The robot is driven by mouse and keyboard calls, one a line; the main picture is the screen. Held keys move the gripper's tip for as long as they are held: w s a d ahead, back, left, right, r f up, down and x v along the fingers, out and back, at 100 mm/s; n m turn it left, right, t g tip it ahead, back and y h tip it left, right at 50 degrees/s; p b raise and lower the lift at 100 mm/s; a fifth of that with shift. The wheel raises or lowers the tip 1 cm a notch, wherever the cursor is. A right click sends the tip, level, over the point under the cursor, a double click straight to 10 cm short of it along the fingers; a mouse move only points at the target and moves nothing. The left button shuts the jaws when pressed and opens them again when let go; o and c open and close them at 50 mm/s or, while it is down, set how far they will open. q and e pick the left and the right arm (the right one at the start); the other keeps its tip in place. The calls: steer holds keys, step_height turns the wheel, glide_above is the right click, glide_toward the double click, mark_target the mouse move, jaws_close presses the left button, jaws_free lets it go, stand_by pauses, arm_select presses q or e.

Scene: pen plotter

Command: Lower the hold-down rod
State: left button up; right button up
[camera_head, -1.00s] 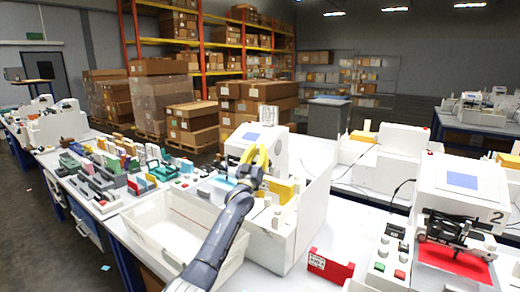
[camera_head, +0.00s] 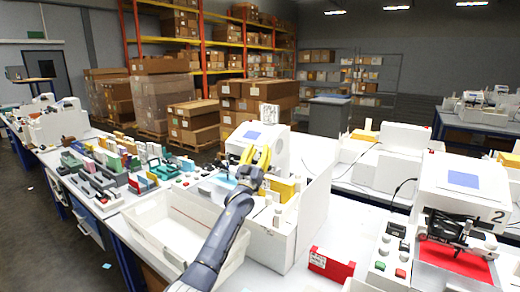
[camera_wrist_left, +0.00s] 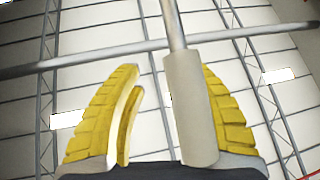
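In the head view my left gripper (camera_head: 256,155), with yellow fingers, is at the white plotter (camera_head: 309,205) in the middle. Its fingers point up and stand apart. In the left wrist view a grey rod with a thicker sleeve (camera_wrist_left: 190,108) lies between the open fingers (camera_wrist_left: 160,110). The sleeve is close against or in front of the right finger; a gap separates it from the left finger. I cannot tell whether it touches, or whether it is the hold-down rod. A thin grey bar (camera_wrist_left: 90,56) crosses behind it. My right gripper is not in view.
A white bin (camera_head: 160,238) stands left of my left forearm. A red box (camera_head: 331,265) lies on the table to the right. Another plotter, marked 2 (camera_head: 462,180), stands at far right beside a button panel (camera_head: 391,250). Many small items (camera_head: 110,165) crowd the table at left.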

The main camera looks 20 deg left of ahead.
arm_select(q)
steer(key=v, duration=1.1)
steer(key=shift+r, duration=0.1)
